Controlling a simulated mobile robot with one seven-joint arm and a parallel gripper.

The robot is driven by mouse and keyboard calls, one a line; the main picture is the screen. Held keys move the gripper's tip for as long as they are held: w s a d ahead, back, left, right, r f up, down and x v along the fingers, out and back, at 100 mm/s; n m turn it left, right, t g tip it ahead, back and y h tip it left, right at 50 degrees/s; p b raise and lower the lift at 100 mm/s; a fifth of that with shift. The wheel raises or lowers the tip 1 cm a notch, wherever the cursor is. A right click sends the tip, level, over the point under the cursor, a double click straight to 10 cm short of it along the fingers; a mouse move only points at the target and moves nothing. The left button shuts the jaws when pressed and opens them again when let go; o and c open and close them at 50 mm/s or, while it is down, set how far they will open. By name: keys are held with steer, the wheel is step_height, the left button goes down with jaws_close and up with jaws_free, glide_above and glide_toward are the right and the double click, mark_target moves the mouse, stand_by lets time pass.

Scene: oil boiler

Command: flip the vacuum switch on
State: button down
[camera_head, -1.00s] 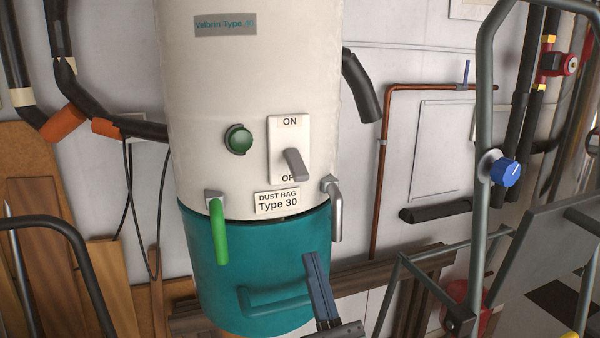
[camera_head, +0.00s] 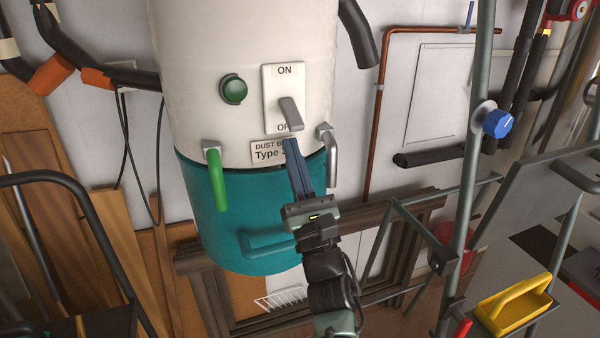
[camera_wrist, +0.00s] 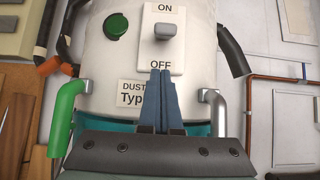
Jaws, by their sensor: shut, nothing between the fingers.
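The vacuum switch is a grey lever (camera_head: 291,113) on a white plate (camera_head: 284,84) marked ON at the top and OFF at the bottom. In the head view the lever tip points down toward OFF. In the wrist view the lever (camera_wrist: 165,32) points toward the camera. My gripper (camera_head: 290,142) is shut and empty. Its blue fingertips are just below the lever, over the dust bag label (camera_head: 266,152), with no clear contact.
The white and teal vacuum (camera_head: 210,220) has a green button (camera_head: 233,89), a green latch (camera_head: 216,180) at left and a grey latch (camera_head: 331,160) close to the right of my fingers. A metal cart frame (camera_head: 470,200) stands at right.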

mark_target(291, 114)
steer(key=r, duration=0.1)
steer(key=s+p, duration=0.1)
steer(key=r, duration=0.1)
steer(key=shift+s+d+r, duration=0.2)
steer(key=shift+d+r, duration=0.05)
steer(key=shift+r, duration=0.1)
steer(key=shift+r+p, duration=0.15)
steer(key=shift+p, duration=0.55)
steer(key=shift+s+d+r+g+p, duration=0.1)
steer(key=shift+s+g+p, duration=0.15)
steer(key=shift+p, duration=0.35)
